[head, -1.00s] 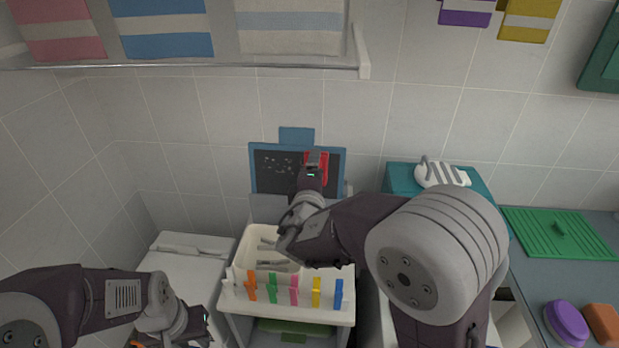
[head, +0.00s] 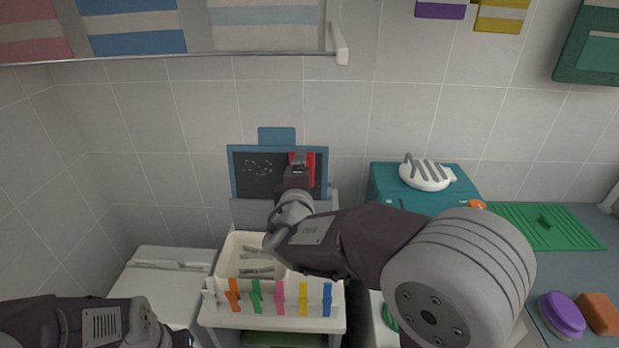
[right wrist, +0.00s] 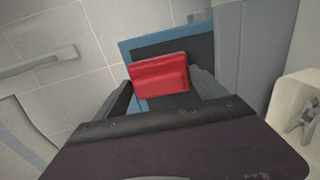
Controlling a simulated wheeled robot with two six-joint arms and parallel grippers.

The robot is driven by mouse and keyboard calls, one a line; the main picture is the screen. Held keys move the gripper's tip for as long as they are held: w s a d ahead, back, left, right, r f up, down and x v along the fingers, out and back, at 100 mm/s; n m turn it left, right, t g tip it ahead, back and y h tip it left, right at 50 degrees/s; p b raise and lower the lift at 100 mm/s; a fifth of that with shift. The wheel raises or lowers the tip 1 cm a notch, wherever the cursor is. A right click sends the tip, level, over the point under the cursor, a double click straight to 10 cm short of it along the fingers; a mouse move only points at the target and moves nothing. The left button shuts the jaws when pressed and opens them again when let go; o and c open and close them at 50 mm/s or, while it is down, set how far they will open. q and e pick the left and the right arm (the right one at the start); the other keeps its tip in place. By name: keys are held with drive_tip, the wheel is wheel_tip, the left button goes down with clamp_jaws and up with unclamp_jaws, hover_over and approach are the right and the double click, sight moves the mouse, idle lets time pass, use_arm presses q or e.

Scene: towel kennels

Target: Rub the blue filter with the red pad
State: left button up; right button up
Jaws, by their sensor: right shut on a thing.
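The blue filter (head: 236,187) stands upright against the tiled wall, a blue frame around a dark panel with light specks on its left and middle. My right gripper (head: 300,163) is shut on the red pad (head: 309,170) in front of the filter's right part. In the right wrist view the red pad (right wrist: 158,76) sits between the fingers, with the blue filter (right wrist: 133,50) right behind it; whether they touch I cannot tell. My left arm is low at the left of the head view, and its gripper is mostly cut off at the bottom edge.
A white basin (head: 230,263) with colored clothespins along its front stands below the filter. A teal box (head: 385,186) with a white iron-like thing (head: 424,176) is right of it. A green ribbed mat (head: 556,232), purple brush (head: 562,315) and orange block (head: 600,312) lie farther right.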

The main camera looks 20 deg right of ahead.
drive_tip(key=shift+w+a+b, duration=0.2)
drive_tip(key=shift+w+a, duration=0.2)
drive_tip(key=shift+a, duration=0.8)
drive_tip(key=shift+w+a+b, duration=0.2)
drive_tip(key=shift+w+a, duration=0.2)
drive_tip(key=shift+a, duration=0.85)
drive_tip(key=shift+w+a+b, duration=0.2)
drive_tip(key=shift+w+a, duration=0.2)
drive_tip(key=shift+a, duration=0.8)
drive_tip(key=shift+w+a, duration=0.3)
drive_tip(key=shift+a, duration=0.55)
drive_tip(key=shift+w+a, duration=0.25)
drive_tip(key=shift+a, duration=0.6)
drive_tip(key=shift+w+a, duration=0.25)
drive_tip(key=shift+a, duration=0.55)
drive_tip(key=shift+w+a, duration=0.25)
drive_tip(key=shift+a, duration=0.55)
drive_tip(key=shift+s+a, duration=0.15)
drive_tip(key=shift+s, duration=0.15)
drive_tip(key=b+v, duration=0.1)
drive_tip(key=v, duration=0.4)
drive_tip(key=shift+s+r, duration=0.15)
drive_tip(key=shift+s, duration=0.05)
drive_tip(key=shift+s, duration=0.1)
